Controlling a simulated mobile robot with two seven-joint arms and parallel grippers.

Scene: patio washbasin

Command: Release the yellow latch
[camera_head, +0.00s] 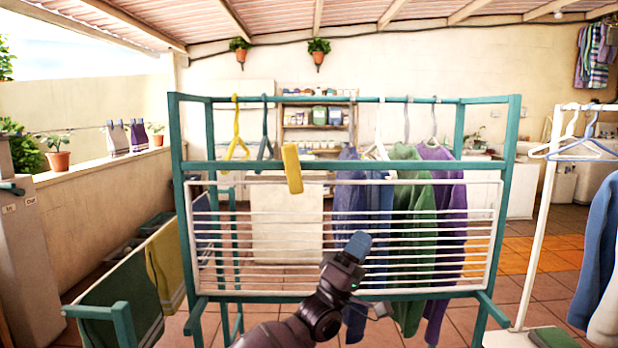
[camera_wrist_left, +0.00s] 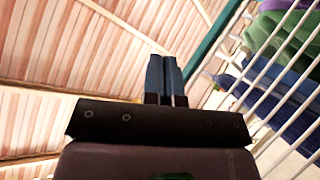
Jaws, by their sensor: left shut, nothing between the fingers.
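The yellow latch (camera_head: 292,168) is an upright, slightly tilted bar on the upper middle of the green-framed drying rack (camera_head: 178,150). It crosses the top edge of the white slatted panel (camera_head: 410,182), which stands upright in the frame. My left gripper (camera_head: 358,244) is in front of the panel, below and to the right of the latch and apart from it. Its blue fingers are together and empty; they also show in the left wrist view (camera_wrist_left: 164,75), pointing up beside the white slats. The latch is not visible in the left wrist view. My right gripper is not in view.
Yellow (camera_head: 237,130) and dark green hangers hang on the top rail, left of several garments (camera_head: 412,240). A low rack with green and yellow towels (camera_head: 165,260) stands at left. A white clothes stand (camera_head: 537,220) stands at right.

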